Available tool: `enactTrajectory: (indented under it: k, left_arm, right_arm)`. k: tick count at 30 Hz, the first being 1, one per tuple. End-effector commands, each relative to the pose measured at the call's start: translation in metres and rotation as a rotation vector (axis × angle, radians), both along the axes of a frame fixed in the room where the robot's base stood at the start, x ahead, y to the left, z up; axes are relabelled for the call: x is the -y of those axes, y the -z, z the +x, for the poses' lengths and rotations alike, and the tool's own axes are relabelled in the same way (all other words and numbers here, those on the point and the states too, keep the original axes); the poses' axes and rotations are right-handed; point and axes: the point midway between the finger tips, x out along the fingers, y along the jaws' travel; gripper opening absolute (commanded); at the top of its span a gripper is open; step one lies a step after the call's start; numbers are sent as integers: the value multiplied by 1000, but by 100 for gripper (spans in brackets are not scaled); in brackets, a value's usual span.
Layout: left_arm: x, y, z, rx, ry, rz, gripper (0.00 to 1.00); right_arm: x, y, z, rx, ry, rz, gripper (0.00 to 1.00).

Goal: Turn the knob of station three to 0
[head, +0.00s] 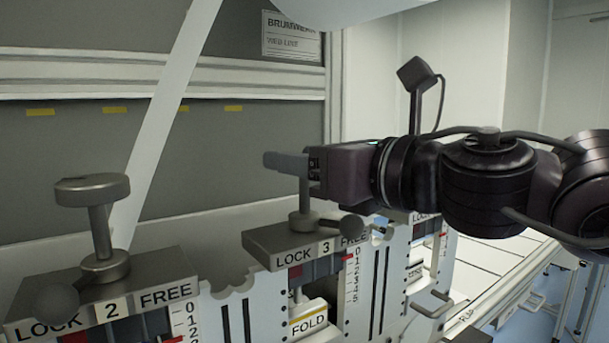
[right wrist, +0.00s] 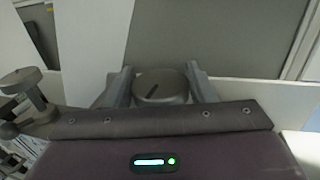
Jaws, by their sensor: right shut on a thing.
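The station three block (head: 262,240) carries a plate reading LOCK 3 FREE. My right gripper (head: 287,163) reaches in from the right and is shut on the station three knob (right wrist: 160,87). In the right wrist view, the knob's round grey top with a dark slot sits between the two fingers (right wrist: 161,84). In the head view the fingers hide the knob top, and its stem (head: 304,203) shows below. A dark ball lever (head: 352,226) lies on the FREE side. The red pointer (head: 347,257) is near the top of the scale, around 0 or 1; I cannot tell exactly.
Station two's knob (head: 92,190) stands at the left, with its ball lever (head: 57,300) on the LOCK side. A pale web strip (head: 165,120) slants down behind it. A FOLD label (head: 308,321) sits below station three. Another station (head: 425,235) is partly behind my arm.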

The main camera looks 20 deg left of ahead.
Motion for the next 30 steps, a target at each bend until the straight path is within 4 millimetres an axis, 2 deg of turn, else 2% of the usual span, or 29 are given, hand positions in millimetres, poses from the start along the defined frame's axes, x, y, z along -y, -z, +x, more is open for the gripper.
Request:
enactTrajectory:
  k: [12, 26, 27, 30]
  left_arm:
    - [1, -2, 4, 1, -1, 0, 0]
    - [1, -2, 4, 1, 0, 0, 0]
    - [1, -2, 4, 1, 0, 0, 0]
    - [1, -2, 4, 1, 0, 0, 0]
  right_arm:
    - [0, 1, 1, -3, -162, -2, 28]
    - [0, 1, 0, -2, -177, -3, 27]
    - [0, 1, 0, -2, -177, -3, 52]
    - [0, 1, 0, -2, -176, -3, 65]
